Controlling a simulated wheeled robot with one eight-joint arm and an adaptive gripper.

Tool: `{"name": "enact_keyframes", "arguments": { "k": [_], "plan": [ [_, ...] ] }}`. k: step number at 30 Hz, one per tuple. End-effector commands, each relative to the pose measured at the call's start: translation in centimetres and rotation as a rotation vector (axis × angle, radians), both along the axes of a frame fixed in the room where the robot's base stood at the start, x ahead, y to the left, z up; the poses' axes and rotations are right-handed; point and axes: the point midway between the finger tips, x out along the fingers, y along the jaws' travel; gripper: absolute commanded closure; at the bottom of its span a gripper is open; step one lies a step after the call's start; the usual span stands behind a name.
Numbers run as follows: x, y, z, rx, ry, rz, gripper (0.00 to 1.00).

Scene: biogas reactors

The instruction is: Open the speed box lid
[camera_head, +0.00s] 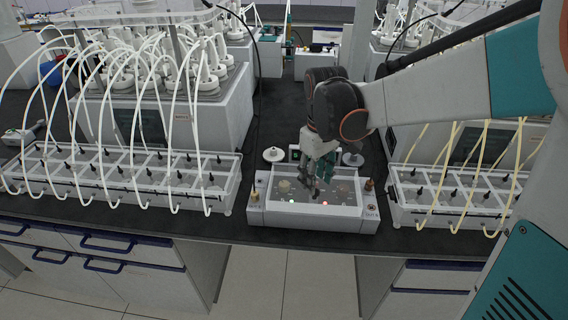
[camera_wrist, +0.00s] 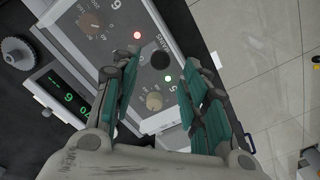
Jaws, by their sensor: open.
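The speed box (camera_head: 312,216) is a low white box near the bench's front edge in the head view, apparently with a grey or clear top. My gripper (camera_head: 316,186) hangs over its middle, pointing down. In the wrist view, my gripper (camera_wrist: 163,60) is open, with one teal-padded finger on each side of the panel's right part and nothing held between them. Its grey panel (camera_wrist: 120,50) shows a brown knob (camera_wrist: 92,23), a tan knob (camera_wrist: 154,101), a red light (camera_wrist: 137,35) and a green light (camera_wrist: 168,78). I cannot make out the lid's edges or any contact.
White bottle racks with tubes stand left (camera_head: 120,178) and right (camera_head: 450,195) of the box. A small display (camera_wrist: 68,95) and a round grey knob-like part (camera_wrist: 17,53) lie beside the panel in the wrist view. The floor (camera_head: 280,275) in front is clear.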

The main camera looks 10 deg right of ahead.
Motion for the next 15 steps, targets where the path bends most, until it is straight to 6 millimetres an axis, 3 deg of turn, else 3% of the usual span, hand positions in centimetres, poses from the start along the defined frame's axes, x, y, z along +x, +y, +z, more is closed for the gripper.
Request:
{"name": "enact_keyframes", "arguments": {
  "k": [1, 6, 15],
  "plan": [
    [0.0, 0.0, -1.1, 0.0, 0.0, 0.0, 0.59],
    [0.0, 0.0, -2.8, 0.0, 0.0, 0.0, 0.59],
    [-0.1, 0.0, -3.5, 0.0, 0.0, 0.0, 0.59]
  ]
}}
